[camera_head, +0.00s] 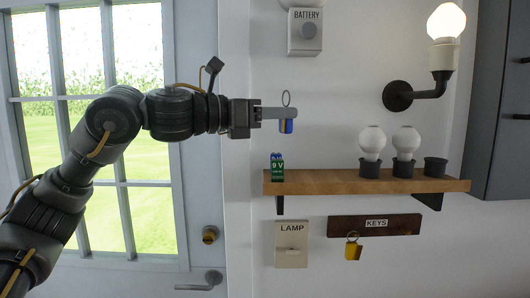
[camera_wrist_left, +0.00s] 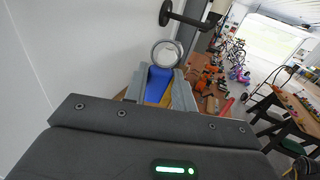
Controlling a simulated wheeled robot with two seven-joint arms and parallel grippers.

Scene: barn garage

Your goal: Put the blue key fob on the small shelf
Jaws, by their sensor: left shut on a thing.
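The blue key fob (camera_head: 287,126) has a yellow part and a metal ring on top. My left gripper (camera_head: 284,113) is shut on it and holds it in the air, above the left part of the small wooden shelf (camera_head: 330,182). In the left wrist view the fob (camera_wrist_left: 158,82) sits between the two fingers (camera_wrist_left: 158,88), its ring standing up beyond them. The fob is apart from the shelf. My right gripper is not in view.
A green 9 V battery (camera_head: 277,168) stands on the shelf's left end, below the fob. Two white bulbs (camera_head: 372,143) in dark sockets and an empty socket (camera_head: 434,167) stand on the right. The shelf's middle is bare. A KEYS rack (camera_head: 345,225) with a yellow fob (camera_head: 353,250) hangs below.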

